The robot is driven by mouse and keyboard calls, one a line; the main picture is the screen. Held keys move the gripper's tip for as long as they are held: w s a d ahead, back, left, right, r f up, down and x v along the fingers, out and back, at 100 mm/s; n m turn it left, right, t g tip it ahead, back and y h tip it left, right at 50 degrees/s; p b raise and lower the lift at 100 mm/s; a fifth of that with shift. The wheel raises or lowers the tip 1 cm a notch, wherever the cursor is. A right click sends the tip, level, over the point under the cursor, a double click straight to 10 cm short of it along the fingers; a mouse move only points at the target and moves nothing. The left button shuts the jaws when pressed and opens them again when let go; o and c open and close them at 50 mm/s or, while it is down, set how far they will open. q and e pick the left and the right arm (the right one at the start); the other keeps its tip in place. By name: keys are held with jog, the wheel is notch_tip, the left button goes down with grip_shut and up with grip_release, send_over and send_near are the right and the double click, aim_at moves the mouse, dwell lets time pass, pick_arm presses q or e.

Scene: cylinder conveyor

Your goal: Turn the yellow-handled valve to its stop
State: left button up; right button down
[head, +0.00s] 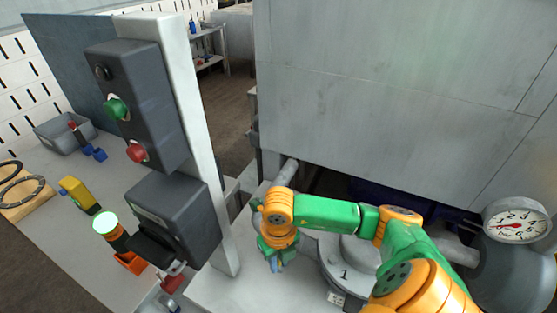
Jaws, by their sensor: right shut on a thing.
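My right arm, green and orange, comes in from the lower right. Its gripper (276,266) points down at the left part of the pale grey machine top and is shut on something. The gripper and wrist cover what it grips, which by its place is the valve's handle. No yellow handle can be made out clearly, so its angle cannot be told. A grey pipe (288,172) rises behind the wrist. My left gripper is not in view.
A post (202,150) carries a dark control box (135,98) with green and red buttons, close left of my gripper. A round gauge (517,220) is at the right. A large grey panel (400,90) stands behind. A bench at the left holds tools.

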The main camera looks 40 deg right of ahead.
jog(key=shift+w, duration=0.1)
jog(key=shift+w+a+f+g+h+b, duration=0.15)
jog(key=shift+w+g+h+b, duration=0.25)
jog(key=shift+g, duration=0.5)
jog(key=shift+g+h, duration=0.4)
jog(key=shift+g, duration=0.6)
